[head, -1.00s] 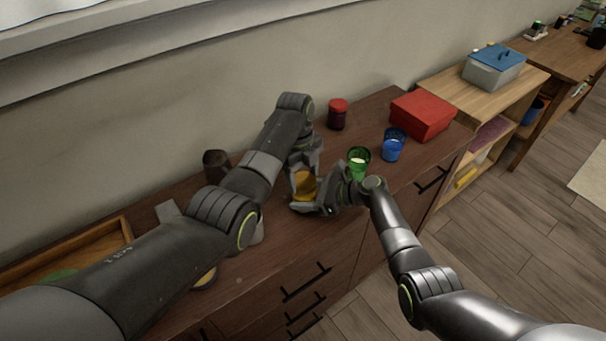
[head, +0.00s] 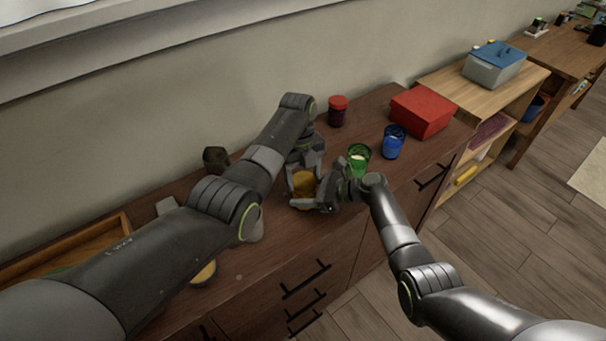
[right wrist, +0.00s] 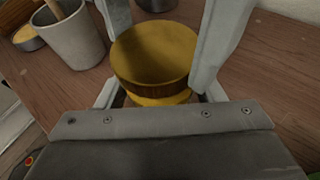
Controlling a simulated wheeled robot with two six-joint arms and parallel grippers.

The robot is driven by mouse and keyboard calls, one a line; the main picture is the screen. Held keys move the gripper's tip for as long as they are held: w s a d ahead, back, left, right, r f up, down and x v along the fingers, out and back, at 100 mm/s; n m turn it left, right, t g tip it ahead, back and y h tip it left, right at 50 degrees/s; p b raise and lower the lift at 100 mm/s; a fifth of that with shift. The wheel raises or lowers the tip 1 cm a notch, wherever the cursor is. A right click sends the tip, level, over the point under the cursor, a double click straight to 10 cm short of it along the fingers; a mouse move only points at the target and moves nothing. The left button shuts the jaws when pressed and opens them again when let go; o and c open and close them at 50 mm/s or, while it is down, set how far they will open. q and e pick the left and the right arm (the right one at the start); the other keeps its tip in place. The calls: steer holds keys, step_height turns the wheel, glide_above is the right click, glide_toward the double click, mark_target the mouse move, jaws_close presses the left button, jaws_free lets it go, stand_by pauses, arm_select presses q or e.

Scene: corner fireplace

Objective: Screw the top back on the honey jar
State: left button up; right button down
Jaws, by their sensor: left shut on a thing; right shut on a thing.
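The honey jar (head: 303,187) is amber and stands upright near the front of the dark wooden cabinet top, between my grippers. In the right wrist view its gold lid (right wrist: 155,52) sits level on top, over the yellow jar body (right wrist: 160,98). My left gripper (head: 303,172) comes from behind, its fingers on both sides of the lid, and is shut on it. My right gripper (head: 315,203) comes from the right, lower down, and is shut on the jar body. Its finger contacts are mostly hidden. I cannot tell how tight the lid is.
A green glass (head: 358,160) stands close to my right gripper, with a blue glass (head: 394,143) and red box (head: 422,112) beyond. A red-lidded jar (head: 338,111) stands behind. A dark cup (head: 215,159), wooden tray (head: 120,226), grey cup (right wrist: 70,35) and round tin (head: 203,274) are left.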

arm_select(q)
steer(key=m, duration=0.3)
steer(key=shift+m+y, duration=0.3)
steer(key=shift+m, duration=0.1)
steer(key=o, duration=0.9)
steer(key=shift+o, duration=0.2)
steer(key=shift+d, duration=0.1)
steer(key=shift+d, duration=0.1)
steer(key=shift+r, duration=0.1)
step_height(320, 180, up, 4)
steer(key=shift+f, duration=0.1)
steer(key=shift+r, duration=0.4)
